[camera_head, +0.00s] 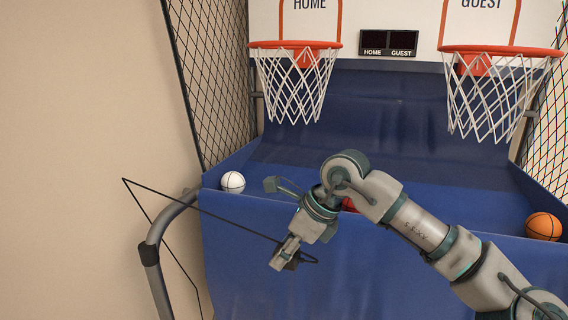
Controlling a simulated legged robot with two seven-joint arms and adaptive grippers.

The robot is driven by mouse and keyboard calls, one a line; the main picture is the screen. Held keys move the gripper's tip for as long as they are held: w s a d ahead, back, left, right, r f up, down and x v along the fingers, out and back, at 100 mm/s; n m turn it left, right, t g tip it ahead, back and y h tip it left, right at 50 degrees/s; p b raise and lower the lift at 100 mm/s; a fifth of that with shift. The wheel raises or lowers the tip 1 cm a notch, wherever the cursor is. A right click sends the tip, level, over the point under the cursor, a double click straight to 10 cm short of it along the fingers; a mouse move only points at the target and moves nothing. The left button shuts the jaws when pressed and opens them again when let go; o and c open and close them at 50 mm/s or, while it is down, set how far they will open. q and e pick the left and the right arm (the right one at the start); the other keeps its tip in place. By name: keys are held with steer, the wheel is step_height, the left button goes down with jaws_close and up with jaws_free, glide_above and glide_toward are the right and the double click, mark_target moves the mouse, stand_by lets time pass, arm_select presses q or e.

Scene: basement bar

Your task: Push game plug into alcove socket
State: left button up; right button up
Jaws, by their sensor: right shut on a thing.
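My right gripper (280,262) comes in from the lower right, with its fingers pointing down and left in front of the blue front panel of the game. It is shut on a small dark plug (293,264), mostly hidden by the fingers. A thin black cord (215,218) runs from the plug up and left to a sharp bend in front of the beige wall, then down to the bottom edge. No socket or alcove is visible in this view. My left gripper is not in view.
The basketball game has two hoops (295,45), side nets and a blue ramp (375,110). A white ball (233,182) and an orange ball (543,227) lie in its trough. A grey tube frame (152,255) stands at left, beside bare wall (75,120).

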steer(key=shift+d+f, duration=0.2)
steer(key=s+d+f+n+g, duration=0.1)
steer(key=d+f+n, duration=0.1)
steer(key=f, duration=0.8)
steer(key=s+d+f+n+g, duration=0.1)
steer(key=s+d+f+n, duration=0.1)
steer(key=f, duration=0.9)
steer(key=s+d+f+n+g, duration=0.2)
steer(key=f+n, duration=0.2)
steer(key=f, duration=0.6)
steer(key=shift+d+f, duration=0.3)
steer(key=shift+f, duration=0.05)
steer(key=shift+a, duration=0.1)
steer(key=w+a+f+n+g+h, duration=0.1)
steer(key=w+a+f+n+g, duration=0.1)
steer(key=a+f+n, duration=0.2)
steer(key=shift+w+a+f+n+h, duration=0.15)
steer(key=shift+f+n+h, duration=0.15)
steer(key=shift+f, duration=0.25)
